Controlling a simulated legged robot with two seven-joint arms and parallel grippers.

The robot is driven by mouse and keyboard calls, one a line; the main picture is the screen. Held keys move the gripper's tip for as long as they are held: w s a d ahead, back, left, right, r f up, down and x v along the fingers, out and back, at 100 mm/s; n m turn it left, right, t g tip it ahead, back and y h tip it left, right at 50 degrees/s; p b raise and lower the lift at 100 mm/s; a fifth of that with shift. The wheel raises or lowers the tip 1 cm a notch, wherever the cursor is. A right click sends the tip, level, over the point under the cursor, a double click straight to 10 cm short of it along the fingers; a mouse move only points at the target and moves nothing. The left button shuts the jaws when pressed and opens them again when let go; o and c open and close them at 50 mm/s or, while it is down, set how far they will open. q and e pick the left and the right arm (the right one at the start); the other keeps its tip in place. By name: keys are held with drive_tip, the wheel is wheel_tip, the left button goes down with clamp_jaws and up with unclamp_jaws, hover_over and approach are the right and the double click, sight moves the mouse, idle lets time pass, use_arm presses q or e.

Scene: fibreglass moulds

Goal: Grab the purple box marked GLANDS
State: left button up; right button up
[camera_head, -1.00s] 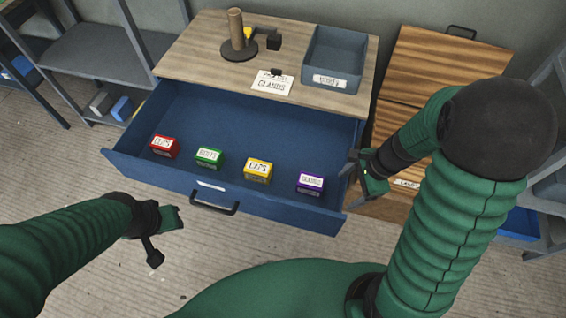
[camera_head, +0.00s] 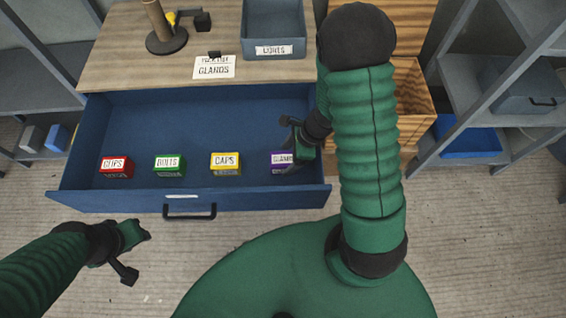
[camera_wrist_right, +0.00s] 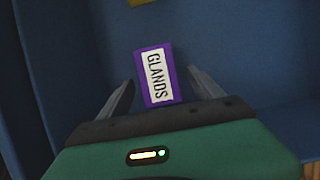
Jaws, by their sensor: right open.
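The purple box marked GLANDS (camera_head: 280,160) lies in the open blue drawer, at the right end of a row of boxes. My right gripper (camera_head: 290,145) is over it and partly hides it. In the right wrist view the GLANDS box (camera_wrist_right: 156,76) shows between and slightly beyond the two open fingers of the right gripper (camera_wrist_right: 159,90), with gaps on both sides. My left gripper (camera_head: 134,252) is in front of the drawer at lower left, away from the boxes, with its fingers spread apart and nothing between them.
The drawer (camera_head: 120,201) also holds a red CLIPS box (camera_head: 116,168), a green BOLTS box (camera_head: 169,167) and a yellow CAPS box (camera_head: 226,164). A GLANDS card (camera_head: 214,68) and a grey tray (camera_head: 272,30) sit on the top. A wooden crate (camera_head: 410,100) stands right of the drawer.

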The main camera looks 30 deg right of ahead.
sight(287, 159)
drive_tip(key=x, duration=0.3)
drive_tip(key=shift+s+a+b, duration=0.1)
drive_tip(key=shift+a+b, duration=0.15)
drive_tip(key=shift+b, duration=0.15)
drive_tip(key=shift+w+f, duration=0.2)
drive_tip(key=shift+f, duration=0.1)
drive_tip(key=shift+d, duration=0.25)
drive_tip(key=c, duration=1.6)
